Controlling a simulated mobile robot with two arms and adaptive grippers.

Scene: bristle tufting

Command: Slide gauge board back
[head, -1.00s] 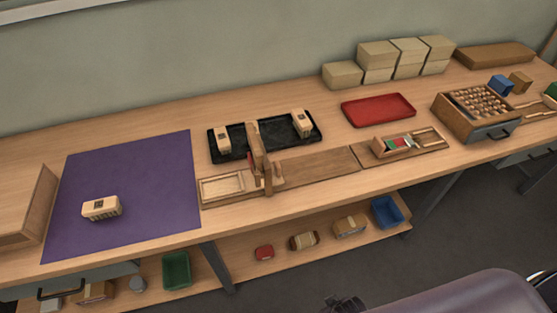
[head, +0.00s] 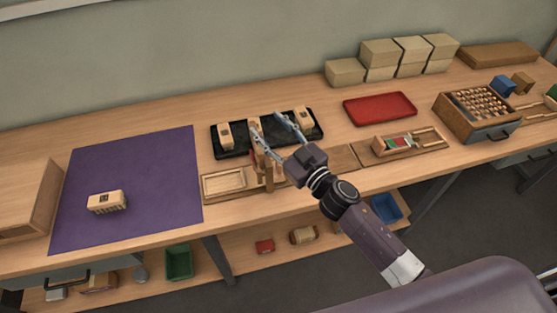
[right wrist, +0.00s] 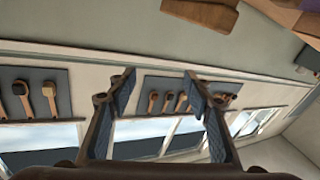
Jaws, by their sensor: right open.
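A long wooden board (head: 346,159) lies along the table's front in the head view; I cannot tell for sure whether it or another piece is the gauge board. A wooden frame (head: 225,183) sits at its left end, beside an upright wooden press (head: 268,179). My right gripper (head: 265,123) is open and empty, its fingers spread above the press and the black tray. The hand and arm hide part of the press and board. In the right wrist view the open fingers (right wrist: 157,81) have nothing between them. My left gripper is not in view.
A black tray (head: 240,154) with two brush blocks stands behind the press. A purple mat (head: 130,200) with one block (head: 106,201) lies left. A red tray (head: 379,108) and a drawer box (head: 462,122) are right. Tools hang on the wall (right wrist: 180,99).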

